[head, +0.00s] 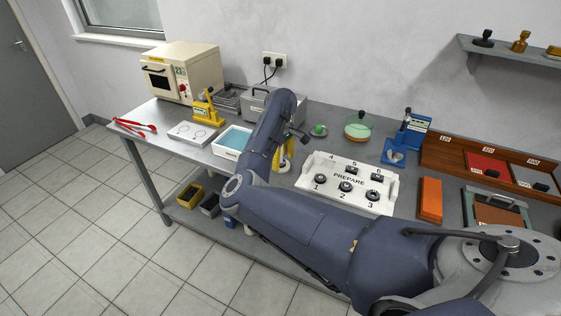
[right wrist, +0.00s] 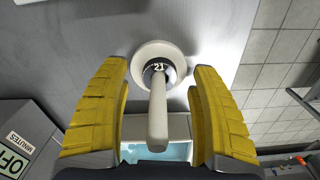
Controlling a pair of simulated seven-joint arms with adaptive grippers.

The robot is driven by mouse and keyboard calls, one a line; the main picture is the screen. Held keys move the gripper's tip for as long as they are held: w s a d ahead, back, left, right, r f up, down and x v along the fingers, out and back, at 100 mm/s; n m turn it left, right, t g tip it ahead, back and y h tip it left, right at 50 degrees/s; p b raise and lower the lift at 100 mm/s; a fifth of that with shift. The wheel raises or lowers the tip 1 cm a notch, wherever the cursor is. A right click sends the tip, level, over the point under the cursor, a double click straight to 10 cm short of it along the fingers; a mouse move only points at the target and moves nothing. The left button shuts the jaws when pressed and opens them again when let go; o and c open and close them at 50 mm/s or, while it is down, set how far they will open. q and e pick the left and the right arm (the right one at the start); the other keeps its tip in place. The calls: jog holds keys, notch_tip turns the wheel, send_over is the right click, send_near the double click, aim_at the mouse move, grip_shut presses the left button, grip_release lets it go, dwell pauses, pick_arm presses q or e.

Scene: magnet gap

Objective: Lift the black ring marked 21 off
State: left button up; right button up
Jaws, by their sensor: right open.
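The black ring marked 21 (right wrist: 158,69) sits around a white post (right wrist: 157,112), low down by its round white base (right wrist: 143,58). The post points toward the camera in the right wrist view. My right gripper (right wrist: 158,128) is open, with one yellow finger on each side of the post and a gap to both; nothing is between the fingers except the post. In the head view the right gripper (head: 286,153) is partly behind my arm, and I cannot make out the ring or post there. My left gripper is in neither view.
A white tray marked PREPARE (head: 335,168) with several small dark parts is to the gripper's right. A white tub of blue liquid (head: 232,141) is to its left. A grey box (head: 257,103) stands behind.

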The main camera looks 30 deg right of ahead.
jog(key=shift+f, duration=0.3)
grip_shut()
dwell(0.5)
jog(key=shift+r, duration=0.15)
jog(key=shift+r, duration=5.7)
